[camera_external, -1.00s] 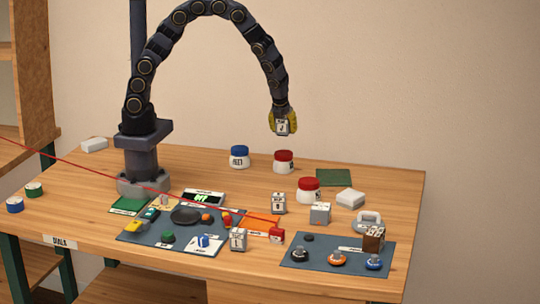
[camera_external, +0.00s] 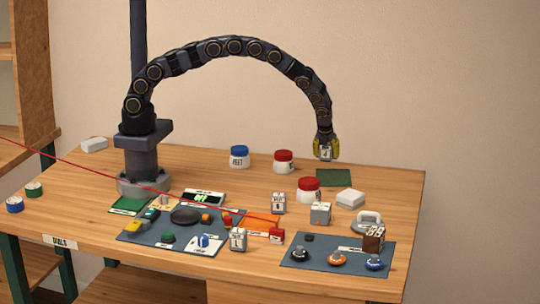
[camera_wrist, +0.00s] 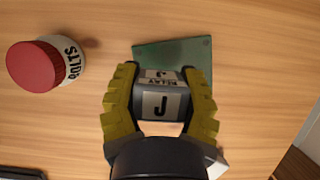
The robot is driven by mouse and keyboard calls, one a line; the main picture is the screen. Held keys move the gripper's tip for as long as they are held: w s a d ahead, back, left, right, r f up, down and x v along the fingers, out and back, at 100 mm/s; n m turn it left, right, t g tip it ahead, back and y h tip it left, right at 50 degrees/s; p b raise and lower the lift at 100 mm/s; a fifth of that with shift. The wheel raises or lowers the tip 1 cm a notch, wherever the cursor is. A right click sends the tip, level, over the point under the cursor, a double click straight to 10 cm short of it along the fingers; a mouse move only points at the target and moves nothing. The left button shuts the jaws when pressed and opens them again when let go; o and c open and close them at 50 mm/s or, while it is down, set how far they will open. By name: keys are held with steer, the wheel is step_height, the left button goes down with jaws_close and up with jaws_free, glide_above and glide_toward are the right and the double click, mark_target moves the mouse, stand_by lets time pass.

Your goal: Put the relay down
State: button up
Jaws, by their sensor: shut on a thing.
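My gripper (camera_external: 326,149) has yellow fingers and is shut on the relay (camera_external: 326,153), a small grey block. The wrist view shows the relay (camera_wrist: 160,100) between both fingers (camera_wrist: 160,105), with a "J" and the word "RELAY" on its white labels. The gripper is above the table near the back right, over or close to a green mat (camera_external: 333,177). In the wrist view the mat (camera_wrist: 190,52) lies beyond and partly under the relay, and I see nothing on its visible part. Two similar labelled blocks stand on the table, one near the middle (camera_external: 278,203) and one near the front (camera_external: 238,240).
A red-lidded jar (camera_external: 308,189) stands just in front of the mat, and another (camera_external: 283,161) to its left. A blue-lidded jar (camera_external: 239,157) is farther left.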

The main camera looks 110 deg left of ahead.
mark_target(328, 172)
steer(key=shift+w+a+f, duration=0.1)
steer(key=shift+w+f, duration=0.15)
steer(key=shift+f, duration=1.6)
steer(key=shift+f, duration=0.2)
steer(key=o, duration=1)
steer(key=shift+o, duration=0.2)
